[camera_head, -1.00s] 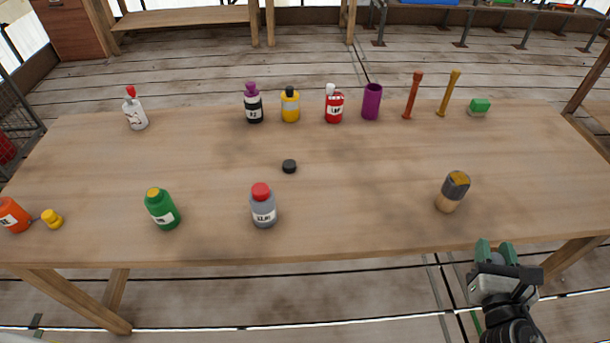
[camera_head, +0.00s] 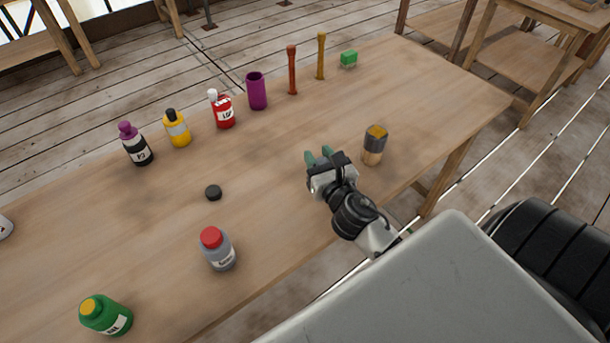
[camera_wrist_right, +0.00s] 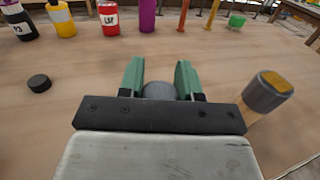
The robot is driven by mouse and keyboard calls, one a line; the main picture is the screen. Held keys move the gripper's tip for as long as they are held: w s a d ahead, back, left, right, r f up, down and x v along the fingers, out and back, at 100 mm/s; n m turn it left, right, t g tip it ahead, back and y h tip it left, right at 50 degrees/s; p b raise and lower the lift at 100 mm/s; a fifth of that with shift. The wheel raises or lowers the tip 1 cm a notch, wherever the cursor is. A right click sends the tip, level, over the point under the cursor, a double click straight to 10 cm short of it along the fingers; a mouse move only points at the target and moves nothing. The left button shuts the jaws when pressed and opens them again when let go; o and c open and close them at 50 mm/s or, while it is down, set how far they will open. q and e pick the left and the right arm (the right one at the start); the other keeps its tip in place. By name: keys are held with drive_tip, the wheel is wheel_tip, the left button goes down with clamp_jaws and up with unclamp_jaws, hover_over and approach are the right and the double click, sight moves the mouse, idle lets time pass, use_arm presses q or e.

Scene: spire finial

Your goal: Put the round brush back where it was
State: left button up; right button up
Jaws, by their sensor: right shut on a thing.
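My right gripper (camera_head: 324,158) is over the front part of the table, left of a short cylinder (camera_head: 375,144) with a wooden lower part, grey band and yellow top. That cylinder stands upright, apart from the gripper; it also shows in the wrist view (camera_wrist_right: 267,92). In the wrist view, the green fingers of my right gripper (camera_wrist_right: 160,78) are shut on a grey rounded thing (camera_wrist_right: 159,91). Most of this held thing is hidden by the gripper, so I cannot tell whether it is the round brush. My left gripper is out of view.
On the wooden table (camera_head: 280,190), a purple cup (camera_head: 257,91), red stick (camera_head: 292,71), yellow stick (camera_head: 321,57) and green block (camera_head: 348,59) line the back, beside several bottles. A black cap (camera_head: 213,193) and grey bottle (camera_head: 218,250) are left of the gripper.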

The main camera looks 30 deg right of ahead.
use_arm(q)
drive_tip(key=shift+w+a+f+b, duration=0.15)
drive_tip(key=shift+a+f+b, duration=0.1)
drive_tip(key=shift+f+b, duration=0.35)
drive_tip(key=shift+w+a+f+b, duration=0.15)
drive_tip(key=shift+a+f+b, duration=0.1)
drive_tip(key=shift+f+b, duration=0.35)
use_arm(e)
drive_tip(key=shift+w+a+f, duration=0.2)
drive_tip(key=shift+a+f, duration=0.2)
drive_tip(key=shift+f, duration=0.55)
drive_tip(key=shift+w+a+f, duration=0.25)
drive_tip(key=shift+a+f, duration=0.15)
drive_tip(key=shift+f, duration=0.5)
drive_tip(key=shift+w+a+f, duration=0.2)
drive_tip(key=shift+a+f, duration=0.2)
drive_tip(key=shift+f, duration=0.55)
drive_tip(key=shift+f, duration=0.15)
drive_tip(key=o, duration=0.9)
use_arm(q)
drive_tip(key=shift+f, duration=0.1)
